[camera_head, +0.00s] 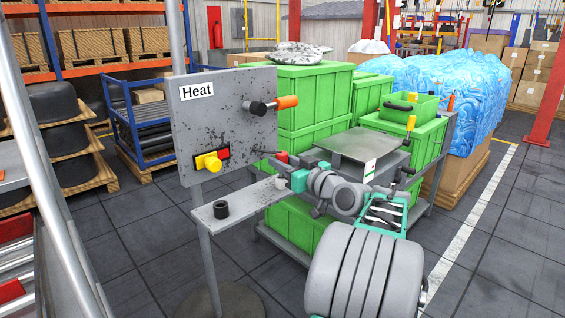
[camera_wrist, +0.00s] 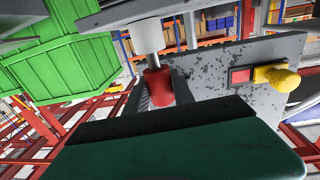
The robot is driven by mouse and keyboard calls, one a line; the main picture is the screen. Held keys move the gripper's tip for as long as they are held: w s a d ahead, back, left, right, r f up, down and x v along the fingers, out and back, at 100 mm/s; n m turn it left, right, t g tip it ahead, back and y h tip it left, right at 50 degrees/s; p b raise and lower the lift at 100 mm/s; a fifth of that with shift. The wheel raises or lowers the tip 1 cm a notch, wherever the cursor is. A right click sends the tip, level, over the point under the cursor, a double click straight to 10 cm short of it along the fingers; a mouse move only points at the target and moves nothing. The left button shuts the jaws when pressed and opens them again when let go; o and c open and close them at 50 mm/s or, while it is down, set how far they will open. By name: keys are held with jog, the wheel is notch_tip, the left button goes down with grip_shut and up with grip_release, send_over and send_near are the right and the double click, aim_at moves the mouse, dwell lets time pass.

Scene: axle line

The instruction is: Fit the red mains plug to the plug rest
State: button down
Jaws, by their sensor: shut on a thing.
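In the head view the plug (camera_head: 282,157) is a small red patch beside my gripper (camera_head: 275,163), above the right end of the grey shelf (camera_head: 243,203). A black ring-like holder (camera_head: 221,209) stands on the shelf's left part, apart from the plug; it looks like the plug rest.
The grey Heat panel (camera_head: 230,120) rises behind the shelf, with an orange-tipped black handle (camera_head: 272,105) and a yellow knob (camera_head: 208,162) projecting from it. Green crates (camera_head: 305,100) and a cart top (camera_head: 362,146) crowd the right. The shelf between ring and gripper is clear.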

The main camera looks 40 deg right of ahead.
jog(key=shift+f+b, duration=1.15)
jog(key=shift+f, duration=0.1)
jog(key=c, duration=1)
grip_release()
jog(key=s, duration=0.7)
jog(key=shift+s+a, duration=0.2)
jog(key=shift+s, duration=0.2)
